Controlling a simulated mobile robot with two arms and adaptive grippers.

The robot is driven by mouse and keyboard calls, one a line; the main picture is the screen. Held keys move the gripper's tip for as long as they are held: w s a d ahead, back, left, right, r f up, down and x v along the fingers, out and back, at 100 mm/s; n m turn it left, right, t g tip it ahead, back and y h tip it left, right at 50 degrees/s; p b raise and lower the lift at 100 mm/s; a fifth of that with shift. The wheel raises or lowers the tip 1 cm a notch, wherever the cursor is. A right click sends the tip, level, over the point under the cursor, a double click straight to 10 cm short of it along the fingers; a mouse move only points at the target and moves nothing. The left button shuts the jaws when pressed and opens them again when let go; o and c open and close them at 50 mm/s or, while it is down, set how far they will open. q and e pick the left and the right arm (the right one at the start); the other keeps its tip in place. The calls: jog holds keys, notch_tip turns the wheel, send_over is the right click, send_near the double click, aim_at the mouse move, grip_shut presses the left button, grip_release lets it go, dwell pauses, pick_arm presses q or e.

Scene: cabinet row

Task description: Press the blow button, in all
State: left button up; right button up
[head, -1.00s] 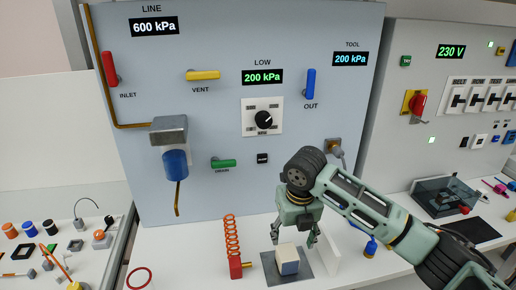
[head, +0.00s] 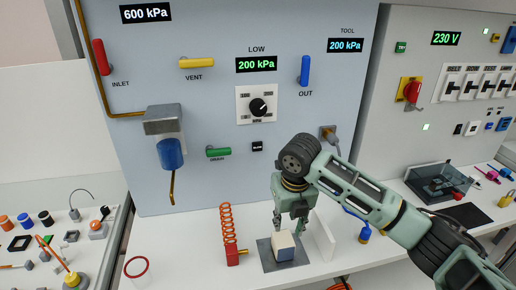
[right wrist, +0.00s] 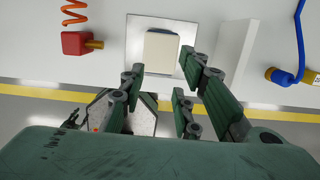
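The blow button (head: 257,147) looks like the small black square with tiny white lettering on the grey panel, below the dial and right of the green drain handle; its lettering is barely legible. My right gripper (head: 290,228) is open, pointing down over the bench, below and right of the button and apart from it. In the right wrist view its fingers (right wrist: 160,92) are spread with nothing between them. A cream block (head: 284,244) on a grey plate (head: 270,262) sits just beyond the fingertips; it also shows in the right wrist view (right wrist: 161,52).
A red fitting with an orange coiled hose (head: 233,257) stands left of the plate, a white upright piece (head: 325,241) right of it. The dial (head: 258,106), green handle (head: 218,152) and blue out handle (head: 305,71) project from the panel.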

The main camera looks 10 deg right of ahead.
grip_shut()
dwell(1.3)
